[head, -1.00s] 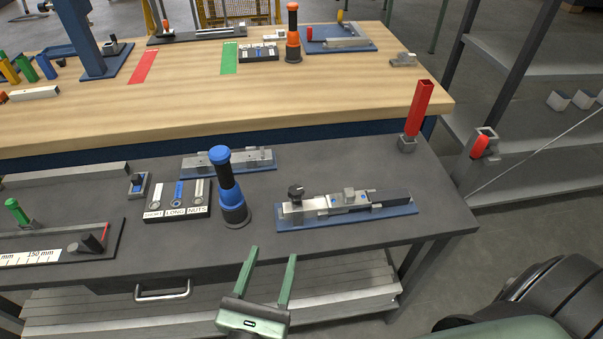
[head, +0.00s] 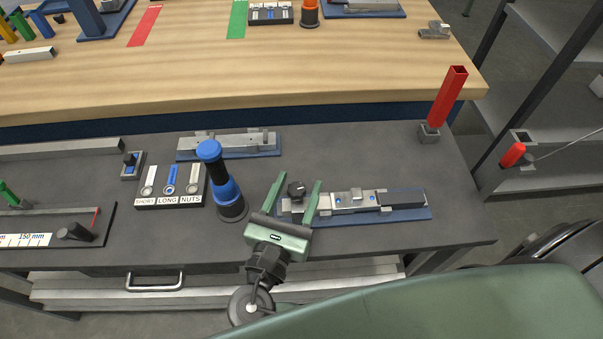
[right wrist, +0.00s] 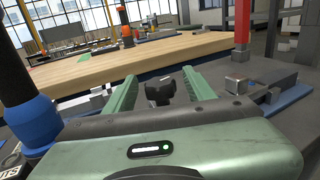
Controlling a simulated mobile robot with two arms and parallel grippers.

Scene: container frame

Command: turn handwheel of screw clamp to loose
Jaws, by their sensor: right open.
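The screw clamp (head: 345,200) is a grey metal device on a blue base plate on the dark table. Its black handwheel (head: 296,188) sits at the clamp's left end and also shows in the right wrist view (right wrist: 159,89). My right gripper (head: 298,180) is open, with its two green fingers on either side of the handwheel. In the right wrist view the handwheel stands between the fingers (right wrist: 160,80), with visible gaps to both. I cannot tell whether the fingers are level with it. My left gripper is out of view.
A blue and black screwdriver-like tool (head: 222,182) stands just left of my right gripper. Behind are a second grey fixture (head: 229,144) and a tray labelled SHORT, LONG, NUTS (head: 170,200). A red square post (head: 449,98) stands at the back right.

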